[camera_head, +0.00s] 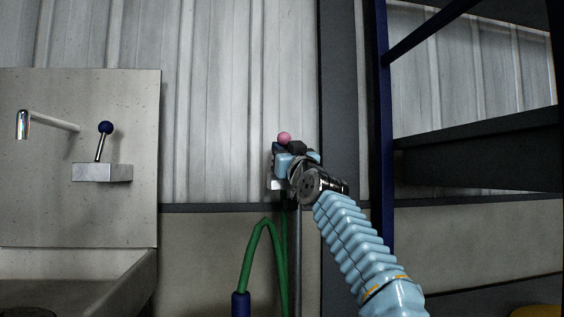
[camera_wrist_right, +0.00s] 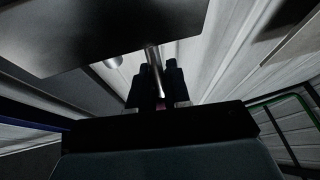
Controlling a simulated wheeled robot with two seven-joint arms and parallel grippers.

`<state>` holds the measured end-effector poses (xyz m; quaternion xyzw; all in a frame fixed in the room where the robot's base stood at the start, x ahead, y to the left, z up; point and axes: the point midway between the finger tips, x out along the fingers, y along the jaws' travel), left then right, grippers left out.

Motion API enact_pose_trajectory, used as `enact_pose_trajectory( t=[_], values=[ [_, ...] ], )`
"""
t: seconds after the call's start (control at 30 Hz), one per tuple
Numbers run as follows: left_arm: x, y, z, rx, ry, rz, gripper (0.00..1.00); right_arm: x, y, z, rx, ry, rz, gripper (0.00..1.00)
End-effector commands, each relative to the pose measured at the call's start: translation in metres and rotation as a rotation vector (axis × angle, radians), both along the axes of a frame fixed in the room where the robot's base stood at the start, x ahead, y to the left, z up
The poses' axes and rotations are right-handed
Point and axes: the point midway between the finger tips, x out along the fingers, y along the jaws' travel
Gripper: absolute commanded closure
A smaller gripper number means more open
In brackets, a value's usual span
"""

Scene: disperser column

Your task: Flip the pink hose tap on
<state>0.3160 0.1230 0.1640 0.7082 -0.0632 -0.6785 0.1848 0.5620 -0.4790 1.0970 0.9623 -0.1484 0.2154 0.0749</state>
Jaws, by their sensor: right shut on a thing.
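The pink hose tap's round knob (camera_head: 284,137) shows just above my right gripper (camera_head: 284,149) in the head view, against the corrugated wall. The gripper hides most of the tap's lever and body. In the right wrist view, the dark fingers of my right gripper (camera_wrist_right: 157,90) are closed around the tap's pale metal rod (camera_wrist_right: 152,58). A small pinkish patch shows low between the fingers. A dark plate fills the upper left of that view. My left gripper is in neither view.
A green hose (camera_head: 256,233) with a blue end (camera_head: 240,304) hangs below the tap. A blue post (camera_head: 382,120) and dark shelves (camera_head: 480,160) stand at right.

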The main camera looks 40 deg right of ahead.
Motion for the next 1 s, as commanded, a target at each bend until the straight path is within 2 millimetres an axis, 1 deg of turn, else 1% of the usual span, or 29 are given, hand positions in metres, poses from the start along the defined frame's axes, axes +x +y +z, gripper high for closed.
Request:
enact_pose_trajectory(
  t=[0.03, 0.1, 0.53, 0.57, 0.6, 0.7, 1.0],
  values=[
    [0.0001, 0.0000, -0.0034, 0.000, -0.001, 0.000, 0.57, -0.0037, -0.0007, 0.0013, -0.005, -0.017, -0.003, 1.00],
    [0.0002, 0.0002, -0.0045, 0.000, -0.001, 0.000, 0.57, -0.0042, 0.0000, 0.0022, -0.009, -0.025, -0.001, 1.00],
    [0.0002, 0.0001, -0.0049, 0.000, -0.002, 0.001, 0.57, -0.0047, 0.0004, 0.0031, -0.014, -0.031, -0.002, 1.00],
    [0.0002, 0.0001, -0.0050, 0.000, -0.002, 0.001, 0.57, -0.0047, 0.0004, 0.0031, -0.014, -0.031, -0.002, 0.80],
    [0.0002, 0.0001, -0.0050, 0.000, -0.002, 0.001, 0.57, -0.0046, 0.0004, 0.0030, -0.014, -0.031, -0.002, 0.74],
    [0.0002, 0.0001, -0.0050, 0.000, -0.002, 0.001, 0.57, -0.0040, 0.0005, 0.0026, -0.014, -0.029, -0.001, 0.61],
    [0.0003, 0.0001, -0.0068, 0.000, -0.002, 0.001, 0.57, -0.0037, 0.0011, -0.0006, -0.013, -0.025, 0.000, 0.61]
  ],
)
